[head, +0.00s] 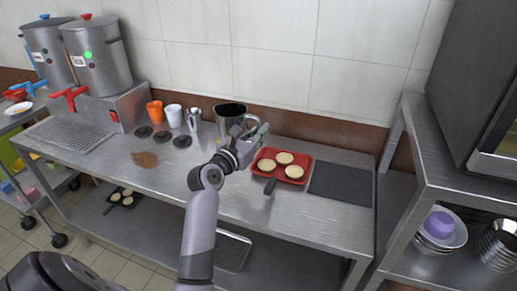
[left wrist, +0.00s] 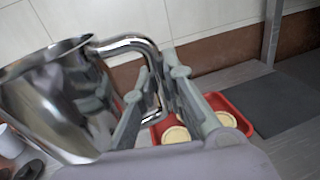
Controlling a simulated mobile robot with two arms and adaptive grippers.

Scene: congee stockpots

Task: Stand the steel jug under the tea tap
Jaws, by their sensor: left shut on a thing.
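The steel jug (head: 225,124) is near the middle of the steel counter in the head view, close to the back wall. In the left wrist view the jug (left wrist: 55,100) fills the left side, with its handle (left wrist: 128,44) between my fingers. My left gripper (head: 252,137) is shut on the handle. I cannot tell whether the jug's base touches the counter. Two steel urns stand at the far left: the front urn (head: 98,58) has a red tap (head: 69,96), the rear urn (head: 46,45) a blue tap (head: 29,88). I cannot tell which holds tea. My right gripper is not in view.
An orange cup (head: 154,112), a white cup (head: 174,116) and a small steel pitcher (head: 193,119) stand left of the jug. Dark discs (head: 160,136) lie before them. A drip grate (head: 68,133) lies below the taps. A red pan (head: 271,183) with pale rounds is at right.

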